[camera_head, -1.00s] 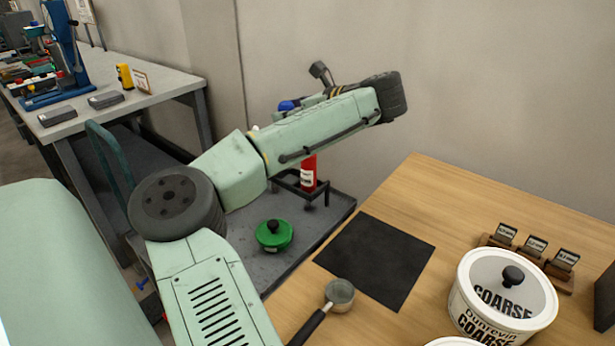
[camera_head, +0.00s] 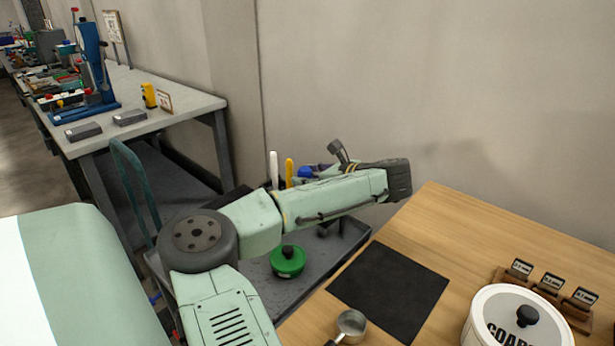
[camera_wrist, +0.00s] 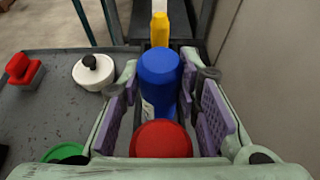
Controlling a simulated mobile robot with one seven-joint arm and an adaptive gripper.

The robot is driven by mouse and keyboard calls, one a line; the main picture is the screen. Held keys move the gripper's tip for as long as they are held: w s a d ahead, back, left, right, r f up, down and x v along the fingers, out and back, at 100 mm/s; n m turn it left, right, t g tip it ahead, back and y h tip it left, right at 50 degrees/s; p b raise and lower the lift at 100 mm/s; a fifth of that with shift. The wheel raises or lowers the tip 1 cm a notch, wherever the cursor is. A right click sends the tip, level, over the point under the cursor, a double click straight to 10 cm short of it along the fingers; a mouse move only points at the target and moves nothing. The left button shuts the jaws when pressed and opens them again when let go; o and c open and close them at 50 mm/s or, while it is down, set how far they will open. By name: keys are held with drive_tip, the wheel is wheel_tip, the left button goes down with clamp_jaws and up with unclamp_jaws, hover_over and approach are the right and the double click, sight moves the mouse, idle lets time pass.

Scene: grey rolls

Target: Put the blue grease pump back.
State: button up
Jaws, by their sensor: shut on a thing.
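The blue grease pump (camera_wrist: 160,78) stands between my gripper's purple finger pads in the wrist view, and my gripper (camera_wrist: 164,98) is shut on it. In the head view, only the blue top of the pump (camera_head: 306,172) shows above my arm. A red pump (camera_wrist: 161,139) is on the near side of it and a yellow one (camera_wrist: 159,28) on the far side, roughly in one row. In the head view a yellow (camera_head: 289,172) and a white upright pump (camera_head: 273,170) stand to its left. The pump's lower end and its seat are hidden.
A dark grey cart (camera_head: 352,240) carries a green lidded pot (camera_head: 287,261). The wrist view also shows a white pot (camera_wrist: 93,72) and a red object (camera_wrist: 22,68) on it. The wooden table (camera_head: 470,235) with a black mat (camera_head: 388,290) is to the right. A wall stands close behind.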

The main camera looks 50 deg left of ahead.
drive_tip(key=o, duration=0.7)
drive_tip(key=shift+f, duration=0.15)
drive_tip(key=o, duration=0.4)
drive_tip(key=shift+b+v, duration=1.25)
drive_tip(key=shift+v, duration=4.8)
drive_tip(key=shift+s, duration=0.1)
